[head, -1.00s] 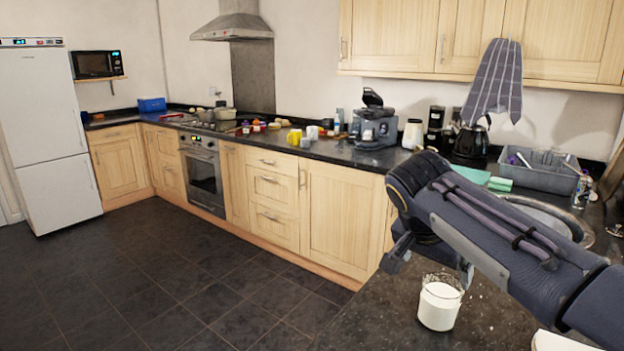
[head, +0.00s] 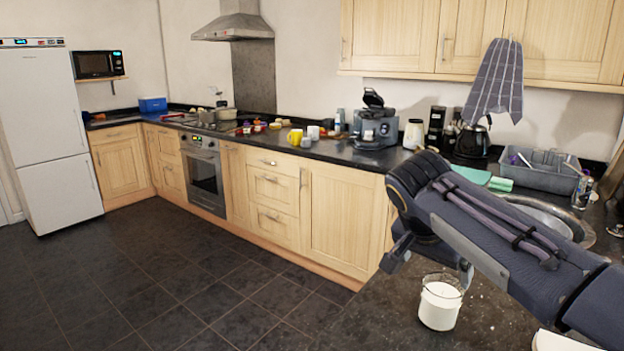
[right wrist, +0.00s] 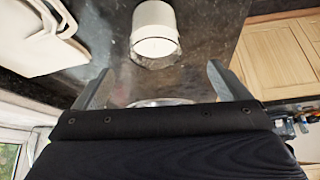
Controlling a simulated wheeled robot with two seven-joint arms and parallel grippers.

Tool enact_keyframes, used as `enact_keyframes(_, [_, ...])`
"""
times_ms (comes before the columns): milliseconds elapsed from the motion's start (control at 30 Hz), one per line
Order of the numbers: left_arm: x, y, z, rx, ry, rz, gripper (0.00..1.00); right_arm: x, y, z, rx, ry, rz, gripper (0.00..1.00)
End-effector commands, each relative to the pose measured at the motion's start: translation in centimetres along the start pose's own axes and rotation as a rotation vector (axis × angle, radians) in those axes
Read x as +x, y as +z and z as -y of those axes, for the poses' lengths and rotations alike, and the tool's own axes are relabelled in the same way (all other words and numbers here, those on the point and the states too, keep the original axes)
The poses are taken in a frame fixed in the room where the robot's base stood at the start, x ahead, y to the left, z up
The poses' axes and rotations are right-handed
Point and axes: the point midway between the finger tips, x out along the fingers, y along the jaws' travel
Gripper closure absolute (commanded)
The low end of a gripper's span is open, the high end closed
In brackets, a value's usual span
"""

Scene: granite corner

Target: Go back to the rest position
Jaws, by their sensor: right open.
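My right gripper (head: 432,262) is open and empty above the dark granite counter (head: 385,318). In the right wrist view its two fingers (right wrist: 155,88) stand wide apart with nothing between them. A glass of white liquid (head: 439,305) stands upright on the counter, just below and in front of the gripper in the head view. The glass also shows in the right wrist view (right wrist: 155,35), beyond the fingertips and apart from them. My left gripper is not in view.
A sink (head: 545,215) and a grey dish tub (head: 545,170) lie behind my right arm. A coffee machine (head: 375,125), yellow mug (head: 295,137) and kettle (head: 472,142) stand along the back counter. A white object (right wrist: 40,35) lies beside the glass. The floor (head: 170,280) at left is clear.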

Motion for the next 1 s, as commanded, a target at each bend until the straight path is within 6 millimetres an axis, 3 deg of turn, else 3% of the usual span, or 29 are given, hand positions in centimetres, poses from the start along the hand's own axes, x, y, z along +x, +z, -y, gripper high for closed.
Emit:
enact_keyframes(200, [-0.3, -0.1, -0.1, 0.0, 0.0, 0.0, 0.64, 0.1, 0.0, -0.8, -0.013, -0.009, 0.019, 0.05])
enact_keyframes(267, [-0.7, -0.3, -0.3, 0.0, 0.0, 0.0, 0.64, 0.2, 0.1, -2.1, -0.041, -0.028, 0.054, 0.05])
enact_keyframes(367, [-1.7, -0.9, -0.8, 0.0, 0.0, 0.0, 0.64, 0.5, 1.3, -5.7, -0.123, -0.099, 0.144, 0.05])
enact_keyframes(500, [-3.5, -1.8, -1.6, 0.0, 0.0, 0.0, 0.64, 0.0, 5.5, -11.6, -0.262, -0.276, 0.262, 0.05])
enact_keyframes(633, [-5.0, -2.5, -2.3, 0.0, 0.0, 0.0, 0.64, -1.0, 10.9, -15.6, -0.362, -0.45, 0.291, 0.05])
enact_keyframes(800, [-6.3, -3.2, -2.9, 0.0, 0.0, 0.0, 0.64, -1.9, 17.1, -18.1, -0.434, -0.605, 0.246, 0.05])
enact_keyframes(1000, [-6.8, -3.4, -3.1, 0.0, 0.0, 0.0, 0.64, -1.7, 20.6, -18.7, -0.466, -0.669, 0.198, 0.05])
